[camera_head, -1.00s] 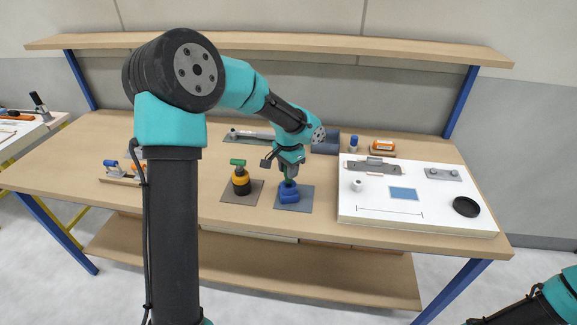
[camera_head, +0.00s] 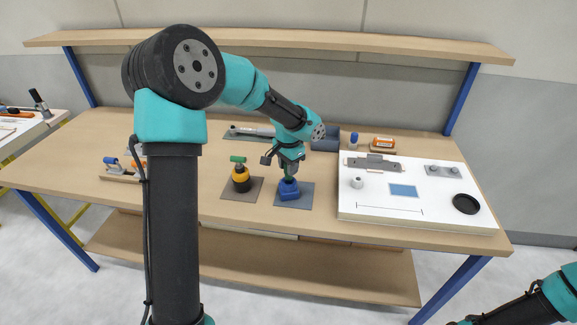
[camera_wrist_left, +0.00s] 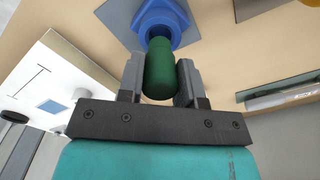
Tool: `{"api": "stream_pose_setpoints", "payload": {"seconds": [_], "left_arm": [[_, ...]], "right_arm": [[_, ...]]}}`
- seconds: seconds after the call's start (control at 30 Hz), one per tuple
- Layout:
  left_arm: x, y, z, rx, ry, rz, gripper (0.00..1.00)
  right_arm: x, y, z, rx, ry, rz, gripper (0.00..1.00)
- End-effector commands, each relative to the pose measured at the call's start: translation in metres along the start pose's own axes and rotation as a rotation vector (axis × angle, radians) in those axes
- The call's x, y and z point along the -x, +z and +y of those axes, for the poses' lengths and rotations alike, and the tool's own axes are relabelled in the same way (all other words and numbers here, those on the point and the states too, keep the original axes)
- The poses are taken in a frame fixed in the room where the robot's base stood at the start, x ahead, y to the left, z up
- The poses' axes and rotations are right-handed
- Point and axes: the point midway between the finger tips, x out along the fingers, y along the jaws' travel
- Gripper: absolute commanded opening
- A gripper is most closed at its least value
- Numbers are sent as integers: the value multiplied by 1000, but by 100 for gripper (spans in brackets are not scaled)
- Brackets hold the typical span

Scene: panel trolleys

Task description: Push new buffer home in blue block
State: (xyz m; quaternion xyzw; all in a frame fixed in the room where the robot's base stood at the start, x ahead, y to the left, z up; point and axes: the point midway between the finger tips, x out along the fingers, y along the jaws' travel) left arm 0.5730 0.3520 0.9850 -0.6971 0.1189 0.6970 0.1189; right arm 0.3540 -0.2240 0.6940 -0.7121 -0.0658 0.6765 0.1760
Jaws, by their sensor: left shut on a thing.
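The blue block (camera_head: 289,190) stands on a grey mat (camera_head: 305,197) near the middle of the table. The new buffer is a green cylinder (camera_wrist_left: 160,68) in the left wrist view, its far end at the opening of the blue block (camera_wrist_left: 160,22). How deep it sits is hidden. My left gripper (camera_head: 289,174) is directly above the block, shut on the green buffer, with one finger on each side of it (camera_wrist_left: 160,80). The right gripper is out of view; only part of my right arm shows at the lower right.
A black and yellow holder (camera_head: 241,181) with a green-topped piece stands just left of the block. A white panel (camera_head: 420,212) with fittings lies to the right. A blue-grey bin (camera_head: 325,140), a blue bottle (camera_head: 354,139) and an orange item (camera_head: 382,142) stand behind.

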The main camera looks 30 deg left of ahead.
Motion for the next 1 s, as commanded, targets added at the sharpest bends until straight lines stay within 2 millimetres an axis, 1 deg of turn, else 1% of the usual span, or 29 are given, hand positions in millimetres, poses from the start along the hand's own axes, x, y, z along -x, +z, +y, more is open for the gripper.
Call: {"api": "stream_pose_setpoints", "payload": {"seconds": [1.0], "left_arm": [[-19,0,0,0,0,-1,1]], "right_arm": [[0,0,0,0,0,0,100]]}}
